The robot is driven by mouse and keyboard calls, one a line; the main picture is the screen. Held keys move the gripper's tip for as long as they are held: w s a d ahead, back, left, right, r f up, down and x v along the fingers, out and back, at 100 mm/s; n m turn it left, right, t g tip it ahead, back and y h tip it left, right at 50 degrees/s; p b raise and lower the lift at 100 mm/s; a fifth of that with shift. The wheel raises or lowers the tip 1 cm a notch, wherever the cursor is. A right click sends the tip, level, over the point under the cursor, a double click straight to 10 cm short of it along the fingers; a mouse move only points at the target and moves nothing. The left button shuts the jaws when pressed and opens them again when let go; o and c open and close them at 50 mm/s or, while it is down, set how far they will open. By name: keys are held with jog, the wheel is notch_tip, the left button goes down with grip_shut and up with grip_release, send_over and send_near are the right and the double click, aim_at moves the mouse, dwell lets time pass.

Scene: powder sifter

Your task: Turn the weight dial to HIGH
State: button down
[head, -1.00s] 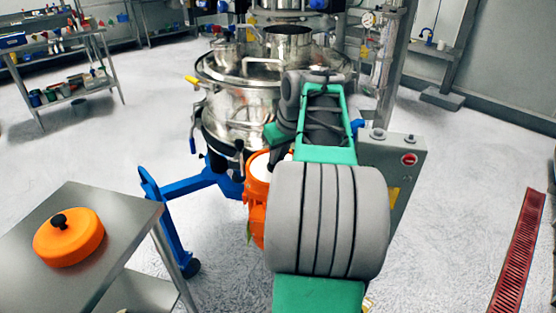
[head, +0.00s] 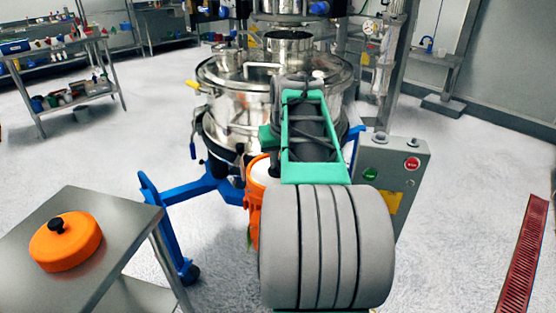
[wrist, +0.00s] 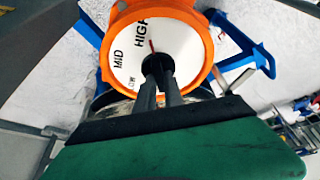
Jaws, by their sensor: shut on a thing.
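The weight dial is a white round face (wrist: 182,52) in an orange ring housing (wrist: 207,78). It carries the words HIGH, MID and a smaller, hard-to-read mark. In the wrist view my gripper (wrist: 158,72) is shut on the dark centre knob (wrist: 153,63). A thin red pointer (wrist: 152,46) reaches from the knob to beside the word HIGH. In the head view the orange housing (head: 254,208) and a sliver of the white face show left of my arm. My arm hides the gripper and knob there.
The steel sifter (head: 235,112) stands behind my arm on a blue wheeled frame (head: 192,186). A grey control box (head: 404,165) with green and red buttons is at right. A steel table (head: 110,205) with an orange lid (head: 66,242) is at front left.

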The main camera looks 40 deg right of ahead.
jog(key=c, duration=1.4)
grip_release()
jog(key=shift+c, duration=0.2)
jog(key=shift+r, duration=0.1)
jog(key=p+v, duration=0.1)
jog(key=v, duration=0.6)
jog(key=shift+r, duration=0.3)
jog(key=shift+s+a, duration=0.1)
jog(key=a+r+n+y+p, duration=0.15)
jog(key=a+p, duration=0.65)
jog(key=a, duration=0.8)
jog(key=s+a+f+n+p, duration=0.2)
jog(key=s+a+f, duration=0.1)
jog(key=a, duration=0.4)
jog(key=s+a+f+n+p, duration=0.2)
jog(key=s+a+p, duration=0.1)
jog(key=a, duration=0.4)
jog(key=shift+s+f+g, duration=0.4)
jog(key=shift+s, duration=0.5)
